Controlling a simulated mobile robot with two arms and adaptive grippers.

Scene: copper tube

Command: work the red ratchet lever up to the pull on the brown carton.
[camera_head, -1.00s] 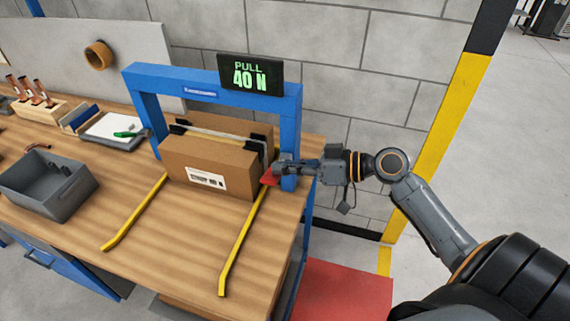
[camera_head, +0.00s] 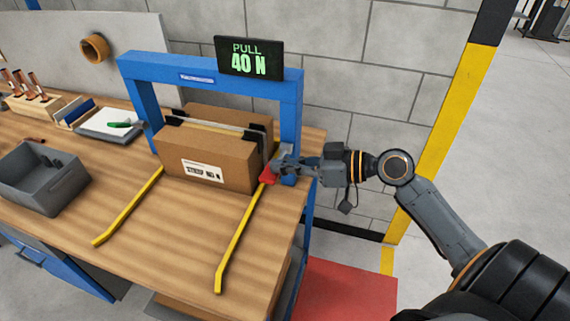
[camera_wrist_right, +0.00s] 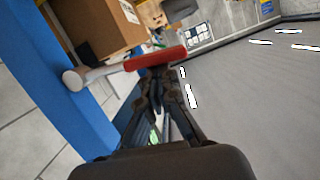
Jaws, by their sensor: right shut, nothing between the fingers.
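The brown carton (camera_head: 205,160) sits on the wooden bench inside the blue frame (camera_head: 205,76), with a strap band and black corner pieces along its top. The red ratchet lever (camera_head: 268,174) is at the carton's right side; in the right wrist view the lever (camera_wrist_right: 155,59) lies just beyond the fingertips. My right gripper (camera_head: 279,168) is shut and empty, its tips at the lever; whether they touch it I cannot tell. It also shows in the right wrist view (camera_wrist_right: 157,76). A display (camera_head: 249,57) reads PULL 40 N. My left gripper is not in view.
Two yellow guide rails (camera_head: 240,238) run forward from the carton. A grey bin (camera_head: 42,178) and a tray with a white pad (camera_head: 108,124) stand on the left. The bench front between the rails is clear.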

